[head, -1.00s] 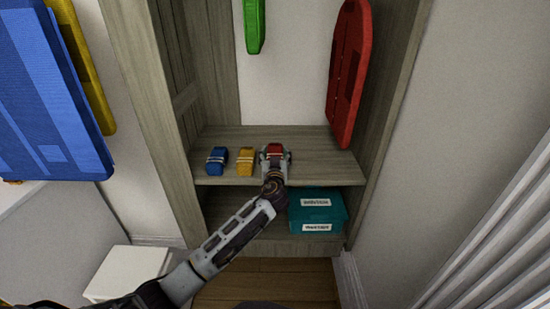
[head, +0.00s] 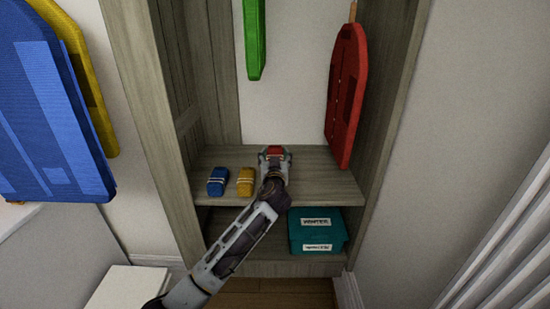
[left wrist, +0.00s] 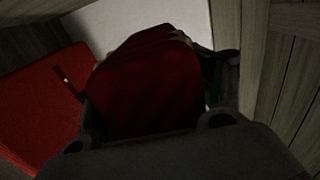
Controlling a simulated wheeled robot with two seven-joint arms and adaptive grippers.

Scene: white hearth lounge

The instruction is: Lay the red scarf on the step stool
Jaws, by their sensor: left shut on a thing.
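The red scarf (head: 272,151) is a folded bundle in my left gripper (head: 275,155), which is shut on it. Gripper and scarf are at the cabinet's middle shelf, further back or higher than the other bundles; I cannot tell whether the scarf touches the shelf. In the left wrist view the dark red scarf (left wrist: 145,85) fills the space between the fingers. A white flat top (head: 118,287), likely the step stool, shows at the lower left, partly cut off. My right gripper is not in view.
A blue bundle (head: 218,181) and a yellow bundle (head: 245,181) lie on the shelf (head: 320,182). A labelled teal box (head: 317,231) stands below. A red coat (head: 347,95) and a green item (head: 254,40) hang above. Blue (head: 50,110) and yellow garments hang at left.

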